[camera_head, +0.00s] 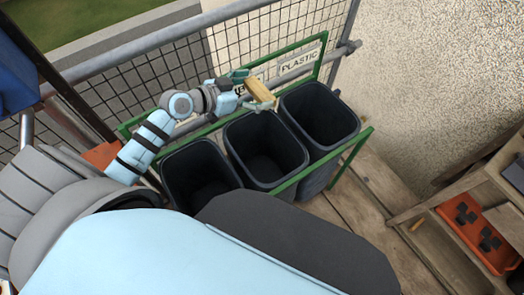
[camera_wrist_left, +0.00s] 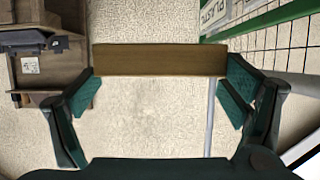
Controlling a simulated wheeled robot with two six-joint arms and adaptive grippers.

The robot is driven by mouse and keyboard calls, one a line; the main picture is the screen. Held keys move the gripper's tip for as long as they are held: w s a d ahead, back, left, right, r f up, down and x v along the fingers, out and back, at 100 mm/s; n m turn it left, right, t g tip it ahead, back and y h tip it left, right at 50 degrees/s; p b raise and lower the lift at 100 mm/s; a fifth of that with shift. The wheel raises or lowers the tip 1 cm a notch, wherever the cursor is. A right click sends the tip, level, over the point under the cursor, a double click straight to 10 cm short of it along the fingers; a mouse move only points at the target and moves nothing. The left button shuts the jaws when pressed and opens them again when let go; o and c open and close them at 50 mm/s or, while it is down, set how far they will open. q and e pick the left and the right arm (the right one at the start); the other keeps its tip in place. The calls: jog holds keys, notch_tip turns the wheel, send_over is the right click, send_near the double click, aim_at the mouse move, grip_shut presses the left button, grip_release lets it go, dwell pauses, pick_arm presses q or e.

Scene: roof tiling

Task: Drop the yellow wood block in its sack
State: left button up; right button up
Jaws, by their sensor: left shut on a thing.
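The yellow wood block (camera_head: 259,89) is in my left gripper (camera_head: 249,91), above the back rim of the middle dark sack (camera_head: 266,148). In the left wrist view the block (camera_wrist_left: 160,60) spans level between the two green fingers, and the gripper (camera_wrist_left: 160,85) is shut on its ends. Three dark open sacks stand in a row in a green frame: a left sack (camera_head: 200,178), the middle one and a right sack (camera_head: 321,115). A sign (camera_head: 300,61) at the right sack reads PLASTIC. Another sign is partly hidden behind my gripper. My right gripper is not in view.
A green rail (camera_head: 322,160) runs along the front of the sacks. A metal pipe and wire mesh fence (camera_head: 270,35) stand behind them. A wooden shelf (camera_head: 420,212) with an orange tray (camera_head: 462,250) is at the right. Bare planks (camera_head: 350,195) lie between.

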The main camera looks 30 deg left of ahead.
pick_arm(q)
notch_tip(320, 180, down, 3)
jog(key=shift+r+b, duration=0.2)
jog(key=shift+b, duration=0.35)
jog(key=o, duration=0.9)
jog(key=shift+r, duration=0.15)
jog(key=v, duration=0.7)
jog(key=shift+s+a, duration=0.15)
jog(key=shift+s, duration=0.05)
